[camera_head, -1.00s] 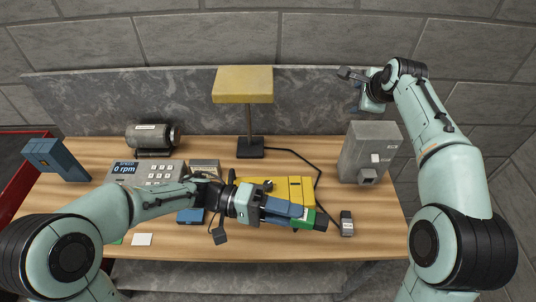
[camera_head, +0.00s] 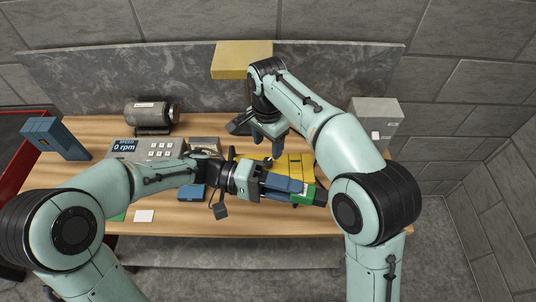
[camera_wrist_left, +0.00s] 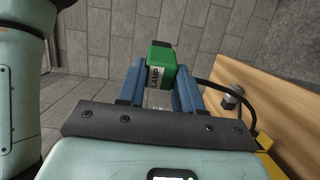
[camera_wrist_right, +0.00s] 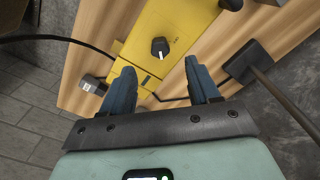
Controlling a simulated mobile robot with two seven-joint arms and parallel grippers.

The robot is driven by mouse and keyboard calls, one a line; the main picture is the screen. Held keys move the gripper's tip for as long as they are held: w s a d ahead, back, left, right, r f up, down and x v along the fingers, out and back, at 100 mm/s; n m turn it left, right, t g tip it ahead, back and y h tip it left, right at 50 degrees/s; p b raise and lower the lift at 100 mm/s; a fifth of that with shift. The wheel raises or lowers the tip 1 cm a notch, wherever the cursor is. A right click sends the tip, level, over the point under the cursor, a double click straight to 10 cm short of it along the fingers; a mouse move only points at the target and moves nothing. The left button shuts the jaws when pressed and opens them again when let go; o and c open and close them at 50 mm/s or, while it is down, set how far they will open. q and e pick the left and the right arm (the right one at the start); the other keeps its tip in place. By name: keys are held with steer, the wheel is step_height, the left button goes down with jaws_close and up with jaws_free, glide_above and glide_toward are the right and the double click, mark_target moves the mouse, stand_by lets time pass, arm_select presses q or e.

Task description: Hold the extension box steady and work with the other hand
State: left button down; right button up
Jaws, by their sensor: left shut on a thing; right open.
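A green box labelled LAMP (camera_wrist_left: 160,68) is clamped between the blue fingers of my left gripper (camera_wrist_left: 158,88). It also shows in the head view (camera_head: 304,195), held over the front of the bench. I cannot tell whether it is the extension box. My right gripper (camera_head: 268,145) is open and empty above a yellow box (camera_head: 295,165). In the right wrist view, the yellow box (camera_wrist_right: 150,28) with its black knob (camera_wrist_right: 159,47) lies beyond the open fingers (camera_wrist_right: 157,70). The small grey block (camera_wrist_right: 92,84) lies on the bench beside it.
The yellow lamp shade (camera_head: 242,60) stands at the back; its dark base (camera_wrist_right: 250,62) is close to my right gripper. A black cord (camera_wrist_right: 60,39) crosses the bench. A motor (camera_head: 152,115), a speed panel (camera_head: 145,148) and a grey cabinet (camera_head: 375,118) also stand there.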

mark_target(268, 160)
step_height(268, 160, down, 8)
steer(key=shift+f, duration=0.1)
stand_by(0.4)
